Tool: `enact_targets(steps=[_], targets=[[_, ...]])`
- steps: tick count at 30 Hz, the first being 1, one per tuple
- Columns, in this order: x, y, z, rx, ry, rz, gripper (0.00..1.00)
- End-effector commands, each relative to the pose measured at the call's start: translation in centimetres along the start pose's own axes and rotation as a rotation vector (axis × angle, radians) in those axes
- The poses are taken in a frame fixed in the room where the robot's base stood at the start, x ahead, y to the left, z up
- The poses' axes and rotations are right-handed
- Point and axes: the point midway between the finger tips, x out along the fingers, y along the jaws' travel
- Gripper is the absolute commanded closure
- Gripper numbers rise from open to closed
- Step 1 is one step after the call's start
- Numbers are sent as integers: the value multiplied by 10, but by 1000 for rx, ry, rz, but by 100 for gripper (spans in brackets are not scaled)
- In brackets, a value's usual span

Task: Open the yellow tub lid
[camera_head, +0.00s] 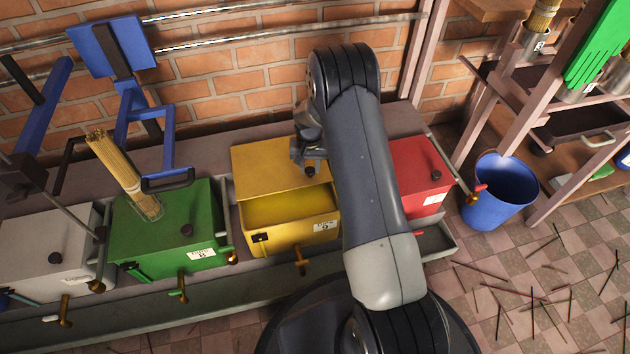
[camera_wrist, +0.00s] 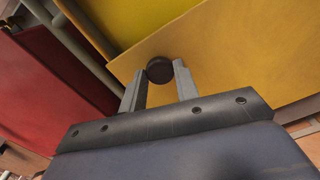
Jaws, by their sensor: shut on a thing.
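The yellow tub (camera_head: 290,238) stands between the green and red tubs. Its yellow lid (camera_head: 262,165) sits toward the wall side, leaving the front part of the tub's inside uncovered; whether it is slid or tilted is hard to tell. My gripper (camera_head: 309,158) is over the lid's right front part, at its dark round knob (camera_head: 310,172). In the wrist view, the two fingers of my gripper (camera_wrist: 159,80) are shut on the knob (camera_wrist: 160,69), with the yellow lid (camera_wrist: 225,60) behind it. My arm hides the area right of the tub.
The green tub (camera_head: 155,235) with a bundle of sticks (camera_head: 116,162) is on the left, and the red tub (camera_head: 418,178) is close on the right. A brick wall (camera_head: 225,65) stands behind. A blue bucket (camera_head: 498,195) and scattered sticks are on the tiled floor at right.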

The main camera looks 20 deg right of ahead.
Motion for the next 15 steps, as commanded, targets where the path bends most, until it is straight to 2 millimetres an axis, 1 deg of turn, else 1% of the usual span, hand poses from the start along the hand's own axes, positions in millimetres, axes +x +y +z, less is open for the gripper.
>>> enact_targets(steps=[1, 6, 12, 15], targets=[[1, -3, -11, 0, 4, -1, 100], [1, -10, -37, 0, 2, -1, 100], [0, -16, -58, 0, 3, -1, 100], [1, -17, -63, 0, 1, 0, 100]])
